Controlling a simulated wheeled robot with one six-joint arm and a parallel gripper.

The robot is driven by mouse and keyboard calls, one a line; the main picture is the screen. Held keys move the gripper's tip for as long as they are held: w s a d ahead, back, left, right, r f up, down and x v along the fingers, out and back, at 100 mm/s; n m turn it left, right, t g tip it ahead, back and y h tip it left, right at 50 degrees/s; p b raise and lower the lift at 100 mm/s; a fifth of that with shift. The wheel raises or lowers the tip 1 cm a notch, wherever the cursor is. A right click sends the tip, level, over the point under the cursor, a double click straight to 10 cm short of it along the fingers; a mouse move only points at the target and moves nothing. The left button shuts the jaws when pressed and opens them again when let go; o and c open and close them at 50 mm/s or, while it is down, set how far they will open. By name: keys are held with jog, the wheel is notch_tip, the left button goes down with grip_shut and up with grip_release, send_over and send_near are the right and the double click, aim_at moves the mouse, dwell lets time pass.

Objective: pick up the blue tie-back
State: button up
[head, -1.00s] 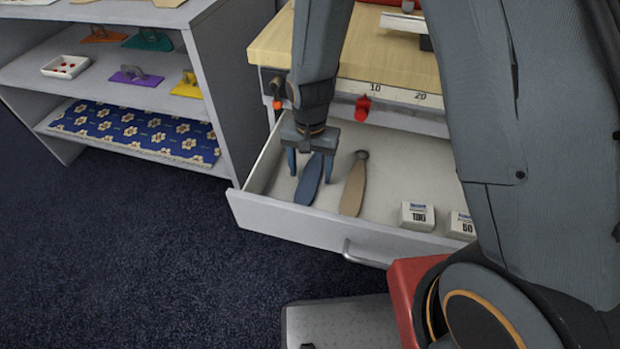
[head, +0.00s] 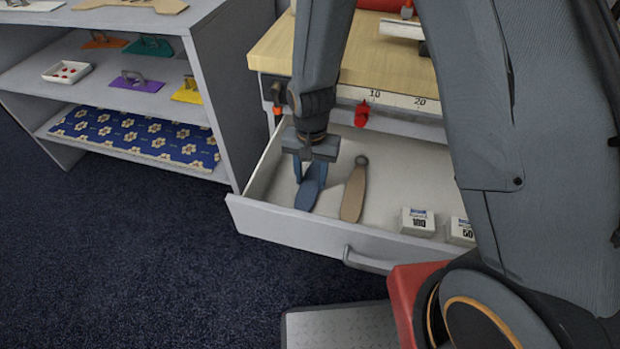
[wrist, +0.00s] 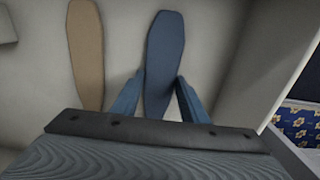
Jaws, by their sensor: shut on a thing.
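The blue tie-back (head: 309,190) lies in the open drawer, a flat elongated strip with its broad end toward the drawer front. My gripper (head: 310,174) is over its far part, pointing down, with its fingers shut on it. In the wrist view the tie-back (wrist: 163,60) extends between the two blue fingers of my gripper (wrist: 158,98); its near end is hidden behind the gripper body. I cannot tell any gap between the tie-back and the drawer floor.
A tan tie-back (head: 353,192) lies just to the right, apart from the blue one. White boxes marked 100 (head: 417,221) and 50 (head: 461,231) sit farther right. The drawer's front wall (head: 290,226) and left side are close. A grey shelf unit (head: 215,75) stands left.

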aim_at(316, 184)
notch_tip(316, 184, up, 6)
jog(key=shift+d+r, duration=0.1)
jog(key=shift+r, duration=0.05)
jog(key=shift+s+d+r, duration=0.25)
jog(key=shift+s+d, duration=0.1)
jog(key=shift+d, duration=0.2)
jog(key=s+d, duration=0.3)
jog(key=d, duration=0.5)
jog(key=s+d, duration=0.4)
jog(key=d, duration=0.4)
jog(key=shift+s+d, duration=0.25)
jog(key=shift+d, duration=0.15)
